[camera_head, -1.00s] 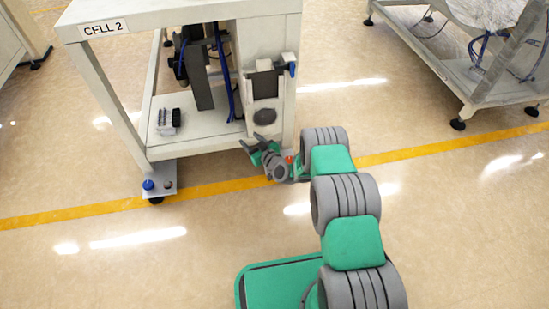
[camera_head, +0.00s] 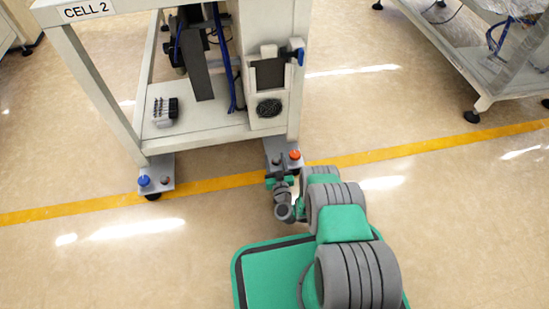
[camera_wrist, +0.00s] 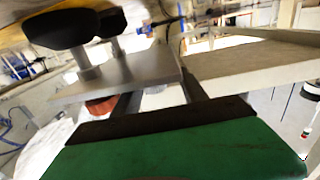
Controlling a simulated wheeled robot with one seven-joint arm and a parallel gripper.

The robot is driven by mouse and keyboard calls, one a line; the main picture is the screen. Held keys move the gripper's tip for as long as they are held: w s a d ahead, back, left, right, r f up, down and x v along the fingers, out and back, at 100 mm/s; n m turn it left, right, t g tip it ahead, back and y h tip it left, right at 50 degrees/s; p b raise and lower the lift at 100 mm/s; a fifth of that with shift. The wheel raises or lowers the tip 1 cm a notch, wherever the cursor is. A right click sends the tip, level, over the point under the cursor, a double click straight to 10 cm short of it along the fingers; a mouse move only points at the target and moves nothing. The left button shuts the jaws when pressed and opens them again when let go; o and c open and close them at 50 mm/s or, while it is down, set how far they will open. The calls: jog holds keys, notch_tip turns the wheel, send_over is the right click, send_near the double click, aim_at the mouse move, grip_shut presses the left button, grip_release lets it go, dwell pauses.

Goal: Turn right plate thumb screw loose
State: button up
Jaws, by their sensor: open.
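The right plate (camera_head: 280,147) juts from the foot of the cell frame near the floor. My gripper (camera_head: 281,173) is at the plate's front edge. In the wrist view, which looks upside down, the grey plate (camera_wrist: 130,72) lies just past my open gripper (camera_wrist: 162,97). The red knob (camera_wrist: 101,107) shows left of the left finger, partly hidden and not between the fingers. I see no contact.
Another frame (camera_head: 480,60) stands at right. The floor in front is open.

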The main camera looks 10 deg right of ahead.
jog(key=shift+d, duration=0.15)
jog(key=shift+d, duration=0.25)
jog(key=shift+c, duration=1)
grip_shut()
